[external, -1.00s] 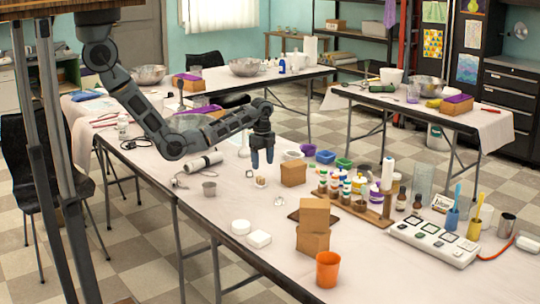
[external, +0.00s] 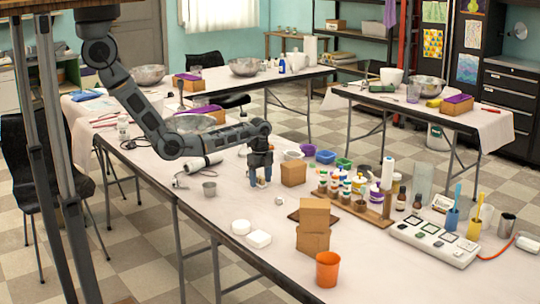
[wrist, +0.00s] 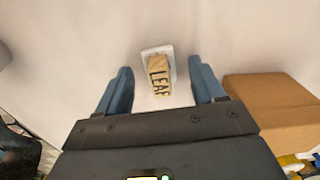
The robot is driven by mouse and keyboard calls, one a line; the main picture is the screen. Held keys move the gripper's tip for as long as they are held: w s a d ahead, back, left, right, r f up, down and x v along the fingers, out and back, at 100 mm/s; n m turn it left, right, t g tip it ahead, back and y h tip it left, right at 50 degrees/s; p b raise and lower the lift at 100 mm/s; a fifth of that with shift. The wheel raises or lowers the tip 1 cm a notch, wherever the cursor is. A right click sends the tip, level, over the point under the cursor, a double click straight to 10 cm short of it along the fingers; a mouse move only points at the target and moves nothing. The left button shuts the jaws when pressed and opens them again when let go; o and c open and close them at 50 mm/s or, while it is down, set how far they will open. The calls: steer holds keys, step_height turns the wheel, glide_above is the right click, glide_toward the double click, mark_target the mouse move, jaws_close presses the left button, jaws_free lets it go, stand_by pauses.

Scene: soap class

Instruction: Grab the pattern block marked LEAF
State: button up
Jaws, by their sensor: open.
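The block marked LEAF (wrist: 159,76) is a small tan piece with dark letters, in the wrist view just above the middle. It rests on or against a small white piece (wrist: 146,54) on the pale table. My gripper (wrist: 160,88) is open, with one blue finger on each side of the block and a gap to both. In the external view my gripper (external: 260,184) points down, low over the table, and the block is mostly hidden between its fingers.
A cardboard box (external: 293,173) stands close to the right of my gripper, and also shows in the wrist view (wrist: 270,105). Paint bottles on a wooden rack (external: 372,212) are farther right.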

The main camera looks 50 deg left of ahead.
steer(key=shift+c, duration=0.2)
steer(key=c, duration=1.1)
steer(key=shift+r, duration=0.15)
